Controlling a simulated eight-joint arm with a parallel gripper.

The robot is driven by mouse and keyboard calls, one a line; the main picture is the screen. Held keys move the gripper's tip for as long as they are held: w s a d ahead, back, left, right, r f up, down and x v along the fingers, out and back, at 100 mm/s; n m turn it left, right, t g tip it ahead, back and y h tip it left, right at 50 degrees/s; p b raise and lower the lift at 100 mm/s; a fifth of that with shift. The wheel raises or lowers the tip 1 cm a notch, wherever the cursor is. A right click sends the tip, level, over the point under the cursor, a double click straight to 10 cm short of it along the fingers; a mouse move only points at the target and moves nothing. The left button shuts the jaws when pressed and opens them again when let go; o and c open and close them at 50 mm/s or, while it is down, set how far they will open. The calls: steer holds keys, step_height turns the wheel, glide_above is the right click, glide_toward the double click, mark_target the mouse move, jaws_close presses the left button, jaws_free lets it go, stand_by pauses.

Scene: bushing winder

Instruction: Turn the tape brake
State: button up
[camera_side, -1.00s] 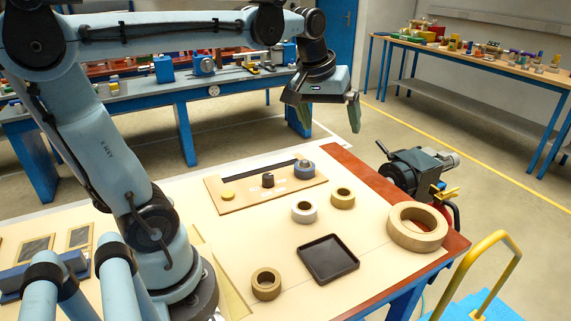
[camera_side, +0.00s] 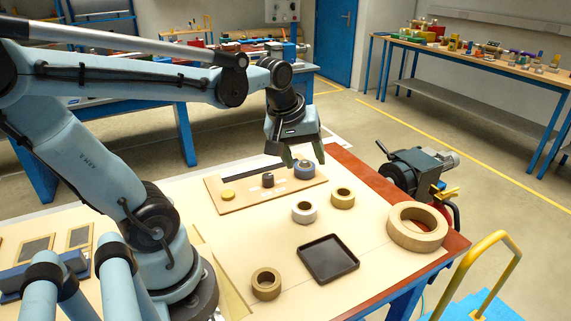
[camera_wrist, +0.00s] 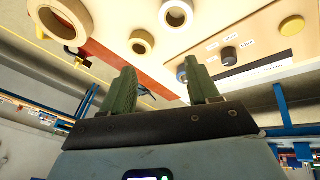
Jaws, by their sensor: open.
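A tan board (camera_side: 235,199) on the table carries a dark round knob (camera_side: 267,180) with small white labels beside it. I take this knob for the tape brake. It also shows in the wrist view (camera_wrist: 229,56), its label text too small to read surely. A yellow round piece (camera_side: 228,195) sits at the board's left end, and a blue-grey roll (camera_side: 304,170) at its right end by a dark strip. My gripper (camera_side: 305,158) is open and empty, above and close to the blue-grey roll, right of the knob. Its green fingers also show in the wrist view (camera_wrist: 159,75).
A silver roll (camera_side: 304,217), a yellow roll (camera_side: 343,203), a tan roll (camera_side: 266,290) and a black tray (camera_side: 312,276) lie in front of the board. A large tan ring (camera_side: 402,241) lies at the right, near a dark machine (camera_side: 405,180) at the table edge.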

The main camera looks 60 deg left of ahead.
steer(key=a+n+g, duration=0.2)
steer(key=a+n, duration=0.7)
steer(key=n, duration=0.1)
steer(key=n+g, duration=0.2)
steer(key=n, duration=0.6)
glide_above(268, 176)
steer(key=f, duration=0.1)
steer(key=shift+h, duration=0.4)
step_height(268, 176, down, 12)
steer(key=shift+a+f, duration=0.1)
steer(key=c, duration=1)
steer(key=shift+c, duration=0.2)
